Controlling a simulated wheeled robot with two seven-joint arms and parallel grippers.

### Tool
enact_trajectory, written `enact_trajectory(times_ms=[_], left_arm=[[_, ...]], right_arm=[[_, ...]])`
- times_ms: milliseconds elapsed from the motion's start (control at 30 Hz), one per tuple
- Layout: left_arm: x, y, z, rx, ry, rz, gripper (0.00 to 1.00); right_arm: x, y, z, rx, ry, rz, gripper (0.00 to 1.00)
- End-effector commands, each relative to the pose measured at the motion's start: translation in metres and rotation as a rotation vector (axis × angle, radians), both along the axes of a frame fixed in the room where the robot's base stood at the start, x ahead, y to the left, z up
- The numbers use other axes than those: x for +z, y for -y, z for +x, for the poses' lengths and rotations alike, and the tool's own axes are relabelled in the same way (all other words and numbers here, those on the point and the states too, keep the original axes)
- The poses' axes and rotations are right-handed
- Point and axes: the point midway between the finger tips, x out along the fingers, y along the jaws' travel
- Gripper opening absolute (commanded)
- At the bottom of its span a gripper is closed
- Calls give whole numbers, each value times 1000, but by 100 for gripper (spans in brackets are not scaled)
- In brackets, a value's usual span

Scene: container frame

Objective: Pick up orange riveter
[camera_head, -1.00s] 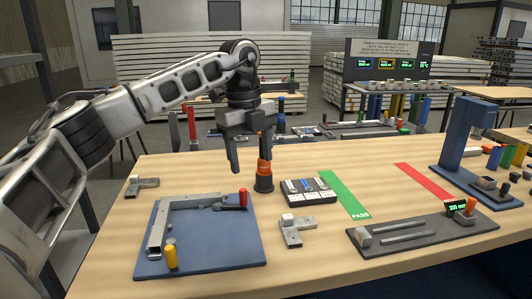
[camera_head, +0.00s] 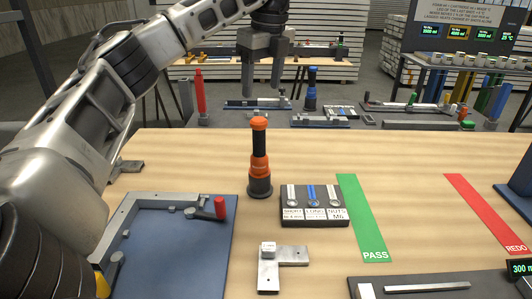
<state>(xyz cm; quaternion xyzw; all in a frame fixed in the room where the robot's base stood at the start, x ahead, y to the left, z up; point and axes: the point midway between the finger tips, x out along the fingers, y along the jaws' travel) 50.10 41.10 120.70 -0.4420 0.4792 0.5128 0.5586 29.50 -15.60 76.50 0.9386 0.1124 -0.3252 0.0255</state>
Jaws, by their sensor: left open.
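The orange riveter (camera_head: 260,160) stands upright on the wooden table, with an orange top, a black grip and a dark round base. My left gripper (camera_head: 262,90) is open and empty, fingers pointing down. In the picture it appears above the riveter, apart from it; how far behind or over it is hard to tell. My left arm comes in from the left and covers part of the table there. My right gripper is not in view.
A black tray of small parts (camera_head: 314,218) is close to the riveter's right. A blue fixture board (camera_head: 190,262) with a red-handled clamp (camera_head: 219,207) lies front left. A metal bracket (camera_head: 284,256) lies in front. Green PASS (camera_head: 361,215) and red REDO (camera_head: 487,215) strips lie right.

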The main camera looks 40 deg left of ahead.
Motion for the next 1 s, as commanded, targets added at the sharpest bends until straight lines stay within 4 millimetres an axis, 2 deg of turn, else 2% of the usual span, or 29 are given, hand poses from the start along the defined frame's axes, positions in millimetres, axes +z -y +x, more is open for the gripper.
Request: enact_trajectory(times_ms=[33, 200, 533, 700, 833, 1000], left_arm=[[-20, -2, 0, 0, -5, -3, 63], [-53, -7, 0, -1, -4, -1, 63], [-76, -11, 1, -1, -3, 0, 63], [-100, -15, 2, 0, -4, 1, 63], [-116, -16, 2, -2, -2, 1, 63], [-122, -17, 2, -2, 0, 0, 63]], right_arm=[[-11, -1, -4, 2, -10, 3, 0], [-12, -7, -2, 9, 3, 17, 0], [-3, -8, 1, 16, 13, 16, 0], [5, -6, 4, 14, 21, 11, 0], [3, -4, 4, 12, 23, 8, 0], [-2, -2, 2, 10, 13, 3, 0]])
